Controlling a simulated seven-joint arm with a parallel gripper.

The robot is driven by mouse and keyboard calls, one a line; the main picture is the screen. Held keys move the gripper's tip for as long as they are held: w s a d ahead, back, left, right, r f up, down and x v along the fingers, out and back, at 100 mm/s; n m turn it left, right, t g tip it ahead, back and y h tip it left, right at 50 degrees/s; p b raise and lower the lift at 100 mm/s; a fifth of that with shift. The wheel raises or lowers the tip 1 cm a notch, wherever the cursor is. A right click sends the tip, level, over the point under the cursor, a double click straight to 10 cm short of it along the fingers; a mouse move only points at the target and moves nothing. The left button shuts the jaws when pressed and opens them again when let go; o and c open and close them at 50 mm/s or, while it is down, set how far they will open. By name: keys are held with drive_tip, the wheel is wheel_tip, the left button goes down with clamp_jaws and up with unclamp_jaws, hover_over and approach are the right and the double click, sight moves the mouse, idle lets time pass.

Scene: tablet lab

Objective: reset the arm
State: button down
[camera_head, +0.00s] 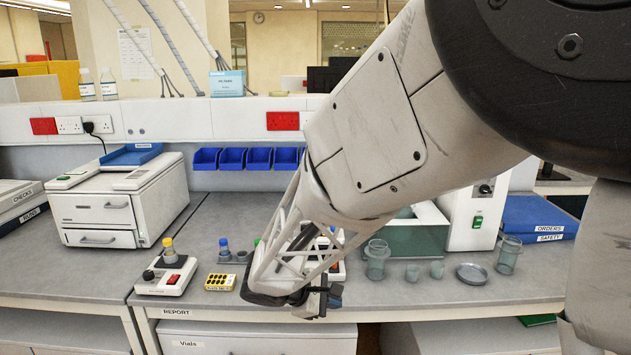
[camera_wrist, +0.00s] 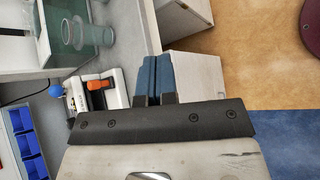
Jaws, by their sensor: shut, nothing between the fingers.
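My arm reaches down across the head view from the upper right and hides the middle of the bench. My gripper (camera_head: 326,301) is at the bench's front edge, above the drawers. In the wrist view its two blue fingers (camera_wrist: 154,78) lie side by side, closed, with nothing between them. They point out over the white drawer unit and the floor.
A white two-drawer machine (camera_head: 118,205) stands left. Blue bins (camera_head: 232,159) line the back.

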drive_tip(key=s+d+r+m+g+y, duration=0.35)
drive_tip(key=s+d+r+m, duration=0.35)
drive_tip(key=s+d, duration=0.5)
drive_tip(key=s+d+r+m+t+y, duration=0.1)
drive_tip(key=s+r+m+y, duration=0.1)
drive_tip(key=s, duration=0.5)
drive_tip(key=s+d+r+m+t+y, duration=0.1)
drive_tip(key=s+m+y, duration=0.3)
drive_tip(key=s, duration=0.4)
drive_tip(key=shift+d+r+m, duration=0.4)
drive_tip(key=shift+m, duration=0.4)
drive_tip(key=shift+w, duration=0.1)
